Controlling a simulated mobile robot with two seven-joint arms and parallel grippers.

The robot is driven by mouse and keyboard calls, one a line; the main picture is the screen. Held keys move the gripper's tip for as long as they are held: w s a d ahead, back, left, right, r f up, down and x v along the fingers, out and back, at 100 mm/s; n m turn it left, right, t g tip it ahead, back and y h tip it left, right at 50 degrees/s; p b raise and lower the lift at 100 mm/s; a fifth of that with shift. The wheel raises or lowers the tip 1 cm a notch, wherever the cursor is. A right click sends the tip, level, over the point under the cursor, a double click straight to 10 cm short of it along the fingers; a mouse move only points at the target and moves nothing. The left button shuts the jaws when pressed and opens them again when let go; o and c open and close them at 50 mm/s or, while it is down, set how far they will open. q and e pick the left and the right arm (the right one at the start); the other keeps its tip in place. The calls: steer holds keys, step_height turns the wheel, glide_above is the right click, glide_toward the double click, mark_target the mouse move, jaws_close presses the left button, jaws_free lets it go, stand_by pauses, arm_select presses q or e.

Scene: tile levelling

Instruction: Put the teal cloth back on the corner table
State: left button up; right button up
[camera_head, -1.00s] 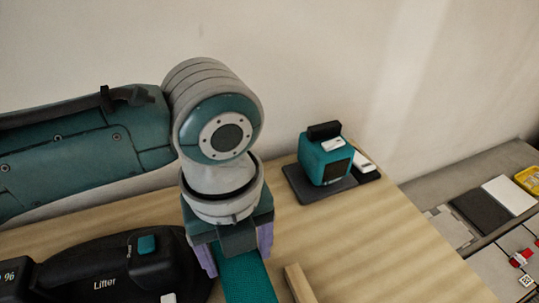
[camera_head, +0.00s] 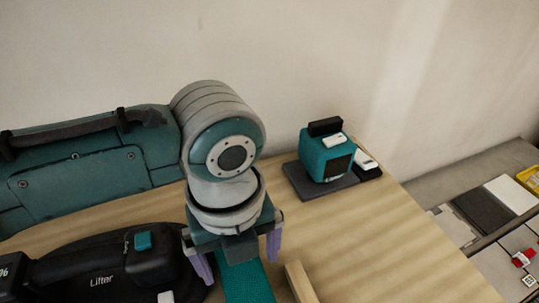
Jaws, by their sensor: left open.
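The teal cloth (camera_head: 247,283) lies on the wooden corner table (camera_head: 395,245), running down to the bottom edge of the head view, where it is cut off. My left gripper (camera_head: 236,266) points down over the cloth's far end. Its two purple fingers stand apart, one on each side of the cloth, and are wider than the cloth strip. The gripper's palm hides the cloth's far end. My right gripper is not in view.
A black device marked "Lifter" (camera_head: 105,265) sits just left of the gripper. A wooden strip (camera_head: 300,282) lies close to the cloth's right. A teal cube device (camera_head: 326,158) stands on a dark pad at the back. The table's right part is clear.

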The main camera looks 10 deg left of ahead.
arm_select(q)
steer(key=shift+r, duration=0.1)
steer(key=shift+r, duration=0.35)
step_height(320, 180, up, 11)
steer(key=p, duration=0.4)
steer(key=s+d+n+t+h, duration=0.25)
steer(key=s+n, duration=0.35)
steer(key=n, duration=0.5)
steer(key=s+a+n+t+y, duration=0.1)
steer(key=s+a+n, duration=0.5)
steer(key=a+n, duration=0.6)
steer(key=n+y, duration=0.1)
steer(key=n, duration=0.3)
steer(key=shift+s, duration=0.15)
steer(key=shift+f, duration=0.1)
